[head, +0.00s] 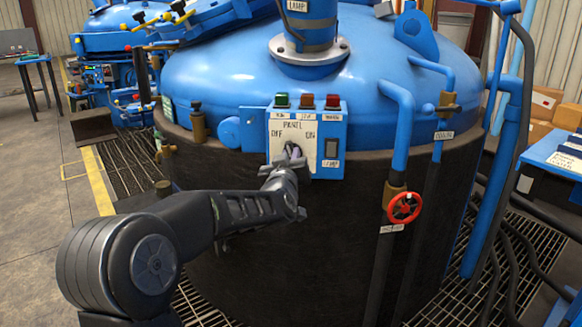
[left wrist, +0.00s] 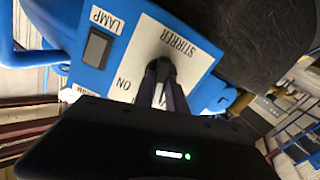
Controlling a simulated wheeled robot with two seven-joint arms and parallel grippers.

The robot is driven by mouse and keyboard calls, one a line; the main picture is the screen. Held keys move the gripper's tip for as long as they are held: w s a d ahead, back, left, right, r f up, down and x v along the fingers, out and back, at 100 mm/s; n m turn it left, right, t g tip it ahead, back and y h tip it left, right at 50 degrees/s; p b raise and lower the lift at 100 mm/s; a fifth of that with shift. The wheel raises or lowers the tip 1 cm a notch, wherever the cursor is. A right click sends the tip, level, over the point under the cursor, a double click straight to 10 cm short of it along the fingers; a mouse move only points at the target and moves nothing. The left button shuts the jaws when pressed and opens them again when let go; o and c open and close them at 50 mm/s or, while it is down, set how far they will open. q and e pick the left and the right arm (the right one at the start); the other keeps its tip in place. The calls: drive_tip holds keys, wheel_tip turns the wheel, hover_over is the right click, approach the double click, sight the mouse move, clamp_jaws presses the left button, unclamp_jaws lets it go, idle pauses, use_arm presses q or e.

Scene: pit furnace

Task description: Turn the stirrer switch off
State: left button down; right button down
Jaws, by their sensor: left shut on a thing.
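The stirrer switch (left wrist: 157,62) is a dark knob on the white plate of a blue control panel (head: 338,109), seen in the left wrist view. The plate (head: 308,124) reads OFF on the left and ON on the right in the head view. My left gripper (head: 293,158) is at the panel front, its fingers shut on the knob; it also shows in the left wrist view (left wrist: 165,85). The fingers cover most of the knob, and I cannot tell which way it points. My right gripper is in neither view.
Green, brown and red buttons (head: 306,101) sit on top of the panel. A dark lamp rocker (head: 331,148) is right of the plate. A red valve wheel (head: 404,208) and blue pipes (head: 405,125) stand to the right on the big blue vessel (head: 215,75).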

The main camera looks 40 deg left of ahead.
use_arm(q)
drive_tip(key=shift+a+f+n+b, duration=0.1)
drive_tip(key=shift+f+n+b, duration=0.05)
drive_tip(key=shift+n+b, duration=2.25)
drive_tip(key=shift+n+p, duration=0.4)
drive_tip(key=shift+n, duration=0.1)
drive_tip(key=c, duration=1.4)
unclamp_jaws()
drive_tip(key=shift+o, duration=0.2)
drive_tip(key=shift+s, duration=0.1)
drive_tip(key=p+v, duration=0.1)
drive_tip(key=v, duration=0.6)
drive_tip(key=shift+s, duration=0.3)
